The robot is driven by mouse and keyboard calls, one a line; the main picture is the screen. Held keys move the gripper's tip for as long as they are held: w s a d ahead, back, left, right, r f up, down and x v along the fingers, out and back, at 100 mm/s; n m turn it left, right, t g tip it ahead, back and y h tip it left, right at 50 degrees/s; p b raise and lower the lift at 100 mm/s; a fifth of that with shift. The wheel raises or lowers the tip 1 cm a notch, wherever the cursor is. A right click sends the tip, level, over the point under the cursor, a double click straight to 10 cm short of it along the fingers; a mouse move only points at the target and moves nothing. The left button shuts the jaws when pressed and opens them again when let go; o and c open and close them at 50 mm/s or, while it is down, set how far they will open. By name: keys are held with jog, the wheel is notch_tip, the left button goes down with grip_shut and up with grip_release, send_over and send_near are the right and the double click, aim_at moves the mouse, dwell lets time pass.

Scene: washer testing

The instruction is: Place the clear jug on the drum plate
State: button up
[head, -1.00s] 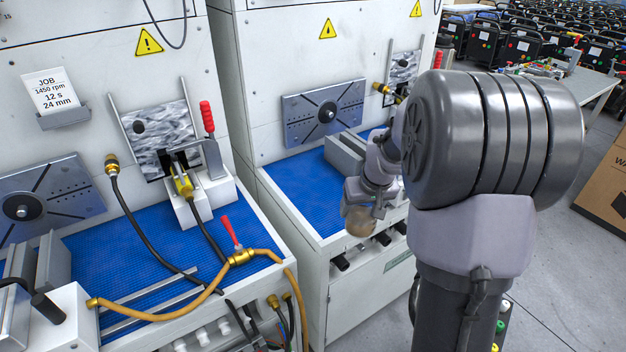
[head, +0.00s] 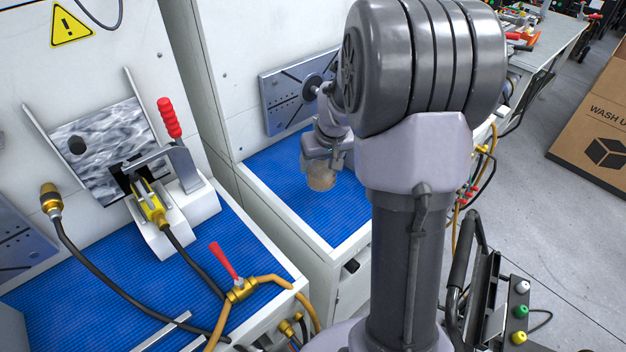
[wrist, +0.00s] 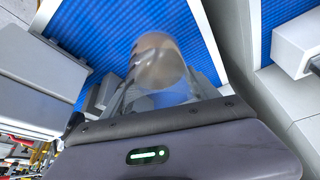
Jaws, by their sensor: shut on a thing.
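The clear jug (head: 321,177) is a see-through, brownish vessel below my gripper (head: 325,156), over the blue mat of the farther bench. In the wrist view the jug (wrist: 158,62) sits at the fingers, and my gripper (wrist: 160,95) is shut on it. I cannot tell whether the jug touches the mat. A grey slotted plate with a dark round hub (head: 285,103), which looks like a drum plate, is upright on the farther machine's wall behind my arm. My arm hides part of it. A similar plate (head: 14,242) shows at the left edge on the nearer machine.
The blue mat (head: 265,175) around the jug is mostly clear. The nearer bench holds a red-handled clamp (head: 178,150), a brass valve with a red lever (head: 238,288) and hoses. A cardboard box (head: 600,130) stands on the floor at right.

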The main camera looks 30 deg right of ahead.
notch_tip(320, 180, down, 8)
jog(key=b, duration=0.3)
jog(key=shift+s, duration=0.15)
jog(key=shift+r, duration=0.2)
jog(key=shift+c, duration=0.8)
jog(key=shift+f, duration=0.1)
jog(key=o, duration=1.2)
jog(key=shift+f, duration=0.1)
jog(key=o, duration=0.4)
jog(key=shift+o, duration=0.2)
